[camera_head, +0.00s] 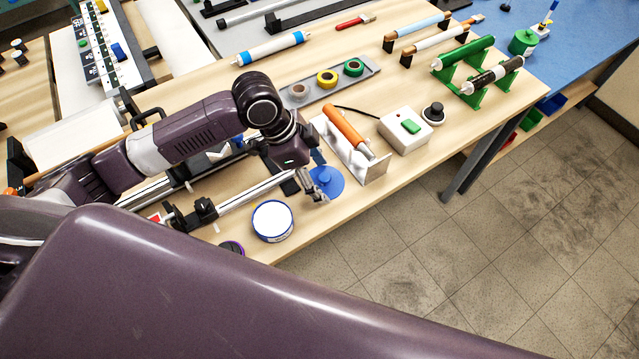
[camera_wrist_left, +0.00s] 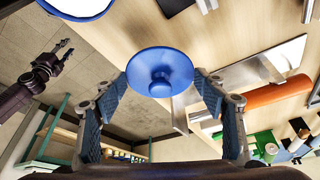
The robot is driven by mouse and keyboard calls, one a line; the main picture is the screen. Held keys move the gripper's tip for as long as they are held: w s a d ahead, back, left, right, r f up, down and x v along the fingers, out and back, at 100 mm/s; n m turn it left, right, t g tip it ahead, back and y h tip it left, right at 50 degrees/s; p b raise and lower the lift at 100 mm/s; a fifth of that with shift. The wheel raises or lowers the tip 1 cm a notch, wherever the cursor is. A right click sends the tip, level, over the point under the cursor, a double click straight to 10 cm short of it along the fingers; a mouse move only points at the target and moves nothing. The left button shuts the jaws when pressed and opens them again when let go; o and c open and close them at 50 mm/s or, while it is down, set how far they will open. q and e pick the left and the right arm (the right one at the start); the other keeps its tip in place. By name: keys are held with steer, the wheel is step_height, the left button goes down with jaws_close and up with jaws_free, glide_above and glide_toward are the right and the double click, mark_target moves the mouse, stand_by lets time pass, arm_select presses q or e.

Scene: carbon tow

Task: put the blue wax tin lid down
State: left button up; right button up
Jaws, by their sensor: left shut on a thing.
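The blue wax tin lid (camera_head: 330,178) is a round disc with a knob, near the table's front edge in the head view. My left gripper (camera_head: 318,190) is shut on it. In the left wrist view the lid (camera_wrist_left: 160,62) faces the camera with its knob, between the two fingertips of the left gripper (camera_wrist_left: 161,80). I cannot tell how far the lid is above the table. The wax tin (camera_head: 272,220), white on top with a blue side, stands left of the lid. My right gripper (camera_wrist_left: 52,58) shows small and dark over the floor in the left wrist view.
A white stand with an orange roller (camera_head: 346,127) is close to the right of the lid. A metal bar (camera_head: 255,191) lies left of it. A white box with a green button (camera_head: 405,130) is farther right. The table edge and floor (camera_head: 400,240) are just in front.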

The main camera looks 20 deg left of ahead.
mark_target(316, 182)
arm_select(q)
step_height(316, 182, down, 4)
steer(key=shift+s, duration=0.1)
steer(key=shift+f, duration=0.25)
arm_select(e)
steer(key=shift+s+d+r, duration=0.2)
steer(key=shift+s+d, duration=0.2)
steer(key=shift+s, duration=0.3)
arm_select(q)
steer(key=o, duration=0.7)
steer(key=shift+f, duration=0.15)
steer(key=shift+c, duration=0.2)
arm_select(e)
steer(key=shift+w+a, duration=0.1)
arm_select(q)
steer(key=shift+r, duration=0.2)
steer(key=shift+a+r, duration=0.15)
steer(key=shift+r, duration=0.2)
steer(key=v, duration=1.1)
steer(key=shift+b, duration=0.4)
arm_select(e)
steer(key=shift+a+f, duration=0.1)
steer(key=shift+f, duration=0.55)
